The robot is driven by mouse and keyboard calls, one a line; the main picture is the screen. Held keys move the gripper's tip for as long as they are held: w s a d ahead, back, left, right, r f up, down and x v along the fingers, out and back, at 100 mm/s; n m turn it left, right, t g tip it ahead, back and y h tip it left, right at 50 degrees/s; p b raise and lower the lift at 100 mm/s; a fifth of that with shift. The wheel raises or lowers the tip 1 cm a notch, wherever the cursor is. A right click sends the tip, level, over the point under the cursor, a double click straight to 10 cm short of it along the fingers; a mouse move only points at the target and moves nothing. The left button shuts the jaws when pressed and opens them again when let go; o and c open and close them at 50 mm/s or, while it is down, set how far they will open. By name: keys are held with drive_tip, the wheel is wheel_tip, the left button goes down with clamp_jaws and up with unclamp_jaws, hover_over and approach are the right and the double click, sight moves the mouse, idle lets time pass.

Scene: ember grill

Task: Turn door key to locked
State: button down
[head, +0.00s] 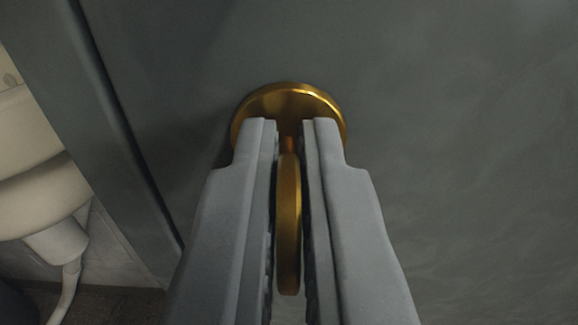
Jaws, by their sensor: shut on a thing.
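A golden key (289,230) stands out from a round golden plate (290,98) on a dark grey-green door (440,110). The key's flat bow is edge-on and looks upright in the picture. My gripper (291,135) has its two grey fingers on either side of the key, with the fingertips close to the plate. It is shut on the key. The fingers hide the sides of the key and the lower part of the plate. No lock marking is visible.
The door's edge and a dark gap (140,160) run down the left. Beyond it are a cream basin-like fixture (40,190) with a pale pipe, and a dark floor (110,303). The door surface to the right is bare.

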drive_tip(key=shift+m, duration=0.3)
drive_tip(key=m, duration=0.4)
drive_tip(key=shift+d+m, duration=0.1)
drive_tip(key=shift+m, duration=0.2)
drive_tip(key=shift+d+f+m, duration=0.1)
drive_tip(key=shift+f+m, duration=0.05)
drive_tip(key=shift+m, duration=3)
drive_tip(key=shift+d+f+m, duration=0.1)
drive_tip(key=shift+f+m, duration=0.05)
drive_tip(key=shift+m, duration=3)
drive_tip(key=c, duration=1.6)
unclamp_jaws()
